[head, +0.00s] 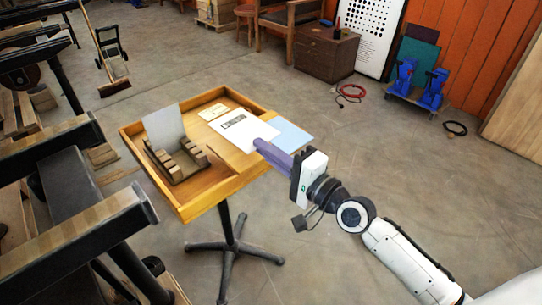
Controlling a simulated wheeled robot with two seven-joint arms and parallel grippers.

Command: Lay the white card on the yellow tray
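My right gripper (262,146) reaches in from the right, its purple fingers pointing left over the right side of a yellow-brown wooden tray (210,207) on a stand. The fingers overlap the near right edge of a white sheet with dark print (236,139); I cannot tell whether they touch or grip it. A plain white card (164,125) stands upright, slightly tilted, in a wooden slotted rack (184,172) in the tray's left part. I cannot tell which white piece is the task's card. My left gripper is not in view.
A light blue sheet (291,135) lies at the tray's right end, and a small cream card (213,112) lies near its back. Dark press frames (75,205) stand close on the left.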

